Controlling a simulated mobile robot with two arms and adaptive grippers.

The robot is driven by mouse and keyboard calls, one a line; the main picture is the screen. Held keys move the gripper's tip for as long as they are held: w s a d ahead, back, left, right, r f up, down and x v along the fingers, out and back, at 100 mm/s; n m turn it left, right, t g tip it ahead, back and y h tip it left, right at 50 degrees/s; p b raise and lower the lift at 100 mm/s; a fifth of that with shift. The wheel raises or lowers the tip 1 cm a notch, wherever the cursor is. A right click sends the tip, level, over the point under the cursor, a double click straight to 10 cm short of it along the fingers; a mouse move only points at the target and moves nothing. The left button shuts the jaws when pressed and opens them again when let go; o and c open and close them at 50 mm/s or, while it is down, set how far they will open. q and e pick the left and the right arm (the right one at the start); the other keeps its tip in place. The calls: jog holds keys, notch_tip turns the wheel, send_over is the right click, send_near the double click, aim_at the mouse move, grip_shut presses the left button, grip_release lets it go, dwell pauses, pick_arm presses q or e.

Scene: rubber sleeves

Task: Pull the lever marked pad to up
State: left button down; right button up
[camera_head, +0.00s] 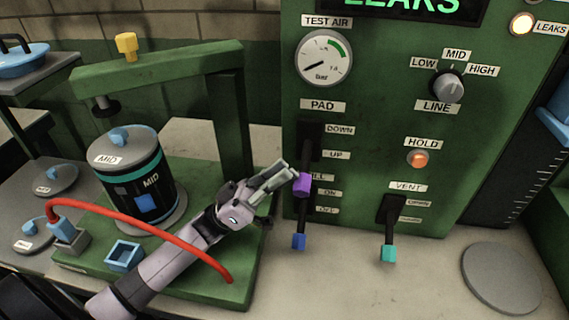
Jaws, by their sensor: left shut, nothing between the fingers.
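The PAD lever has a purple handle (302,184) on the green panel, below the PAD label (323,106). Its dark slot has a DOWN label above and an UP label below. The handle hangs at the low end, below the UP label, and partly covers the label of the lever beneath. My left gripper (288,174) is shut and empty, its fingertips just left of the purple handle. I cannot tell whether they touch it. My right gripper is not in view.
A blue-handled lever (299,241) is close below the purple one. A teal-handled VENT lever (388,253) is to the right. A green press frame (229,120) and a dark MID canister (137,180) stand left. A red hose (140,222) arcs near my left arm.

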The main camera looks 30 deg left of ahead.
pick_arm(q)
notch_tip(320, 180, up, 10)
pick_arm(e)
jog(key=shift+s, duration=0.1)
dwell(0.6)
pick_arm(q)
jog(key=shift+s, duration=0.1)
